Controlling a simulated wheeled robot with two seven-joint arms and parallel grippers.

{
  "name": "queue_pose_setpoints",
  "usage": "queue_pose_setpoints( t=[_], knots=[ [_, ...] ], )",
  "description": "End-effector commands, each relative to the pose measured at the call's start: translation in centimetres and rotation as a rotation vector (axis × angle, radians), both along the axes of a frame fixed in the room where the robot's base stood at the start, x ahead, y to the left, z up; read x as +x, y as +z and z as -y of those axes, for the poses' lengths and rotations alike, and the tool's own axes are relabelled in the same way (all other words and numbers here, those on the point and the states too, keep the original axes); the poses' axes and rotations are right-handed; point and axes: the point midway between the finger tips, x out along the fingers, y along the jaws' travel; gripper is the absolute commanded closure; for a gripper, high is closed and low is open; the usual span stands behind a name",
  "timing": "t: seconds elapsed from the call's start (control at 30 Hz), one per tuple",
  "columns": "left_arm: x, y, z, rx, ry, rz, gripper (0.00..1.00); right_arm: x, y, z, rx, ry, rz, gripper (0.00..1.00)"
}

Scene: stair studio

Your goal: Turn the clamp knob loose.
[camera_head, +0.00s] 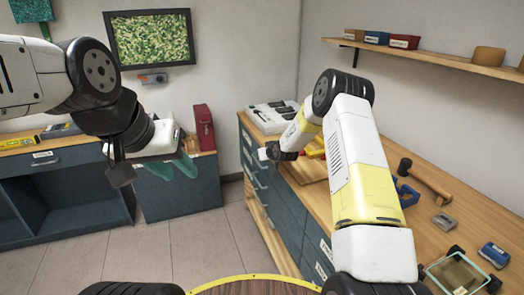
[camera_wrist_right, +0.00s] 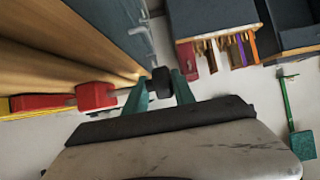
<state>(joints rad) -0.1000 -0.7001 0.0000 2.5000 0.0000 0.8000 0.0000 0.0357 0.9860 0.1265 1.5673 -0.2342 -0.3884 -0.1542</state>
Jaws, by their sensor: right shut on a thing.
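The clamp shows in the right wrist view as red blocks (camera_wrist_right: 96,95) at the wooden bench edge, with a thin bar running to a black knob (camera_wrist_right: 161,80). My right gripper (camera_wrist_right: 160,92) has its teal fingers on either side of this knob and is shut on it. In the head view, a bit of the red clamp (camera_head: 316,154) shows beside my right forearm; the knob is not clear there. My left gripper (camera_head: 177,169) hangs at the left with its teal fingers apart and empty, away from the clamp.
A shelf (camera_head: 430,59) hangs above. A red case (camera_head: 203,127) stands at the back. The floor (camera_head: 215,245) between benches is clear.

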Motion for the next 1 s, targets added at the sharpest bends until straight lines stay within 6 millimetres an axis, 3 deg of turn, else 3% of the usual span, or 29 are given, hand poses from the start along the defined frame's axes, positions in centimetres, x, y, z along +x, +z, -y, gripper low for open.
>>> queue_pose_setpoints(
  t=[0.03,0.67,0.7,0.73,1.0],
  knots=[
    [0.00,0.00,0.00,0.000,0.000,0.000,0.64,-0.39,-0.16,-1.28,0.001,0.017,-0.024,1.00],
    [0.00,0.00,0.00,0.000,0.000,0.000,0.64,-0.54,-0.50,-1.31,-0.019,0.018,-0.087,1.00],
    [0.00,0.00,0.00,0.000,0.000,0.000,0.64,-0.54,-0.51,-1.31,-0.019,0.018,-0.087,0.65],
    [0.00,0.00,0.00,0.000,0.000,0.000,0.64,-0.53,-0.51,-1.31,-0.019,0.018,-0.087,0.59],
    [0.00,0.00,0.00,0.000,0.000,0.000,0.64,-0.33,-0.34,-0.93,-0.020,0.012,-0.083,0.56]
  ],
)
